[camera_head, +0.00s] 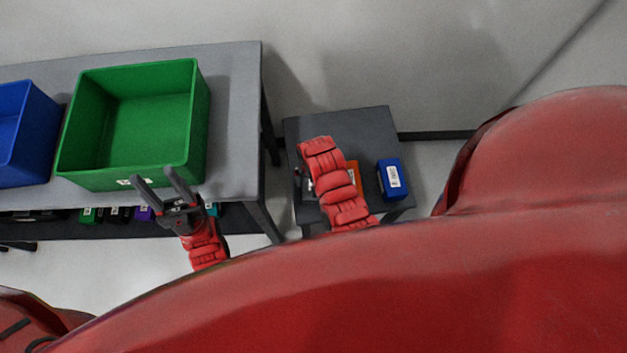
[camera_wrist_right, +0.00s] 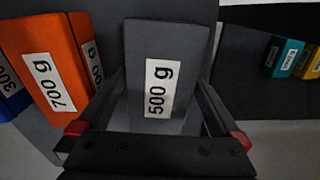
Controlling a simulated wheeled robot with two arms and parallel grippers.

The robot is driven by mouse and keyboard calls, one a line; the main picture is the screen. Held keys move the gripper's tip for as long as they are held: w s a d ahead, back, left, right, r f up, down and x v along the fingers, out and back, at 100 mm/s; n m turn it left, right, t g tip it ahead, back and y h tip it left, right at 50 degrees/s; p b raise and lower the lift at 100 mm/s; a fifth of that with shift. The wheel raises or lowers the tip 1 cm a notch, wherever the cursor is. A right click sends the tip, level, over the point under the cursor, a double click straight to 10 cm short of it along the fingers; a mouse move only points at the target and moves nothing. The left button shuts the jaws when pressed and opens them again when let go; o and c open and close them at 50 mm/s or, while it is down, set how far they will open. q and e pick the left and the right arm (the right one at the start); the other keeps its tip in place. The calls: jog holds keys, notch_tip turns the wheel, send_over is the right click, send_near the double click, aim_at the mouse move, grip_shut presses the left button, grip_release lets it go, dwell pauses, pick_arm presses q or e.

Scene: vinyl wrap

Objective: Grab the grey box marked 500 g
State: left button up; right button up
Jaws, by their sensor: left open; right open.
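The grey box marked 500 g (camera_wrist_right: 158,55) fills the middle of the right wrist view, its white label facing the camera. My right gripper (camera_wrist_right: 160,95) is open, with one finger on each side of the box's near part; I cannot tell whether they touch it. In the head view my right arm hides most of that gripper and the grey box over the small dark table (camera_head: 350,122). My left gripper (camera_head: 161,180) is open and empty in front of the green bin.
An orange box marked 700 g (camera_wrist_right: 52,68) stands just left of the grey box. A blue box (camera_head: 393,180) is at the small table's right. The green bin (camera_head: 183,165) and a blue bin (camera_head: 40,130) stand on the larger grey table (camera_head: 235,110). Small coloured boxes line a lower shelf.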

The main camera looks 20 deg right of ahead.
jog(key=shift+f, duration=0.35)
jog(key=c, duration=1.6)
jog(key=shift+w+r, duration=0.1)
jog(key=shift+r, duration=0.05)
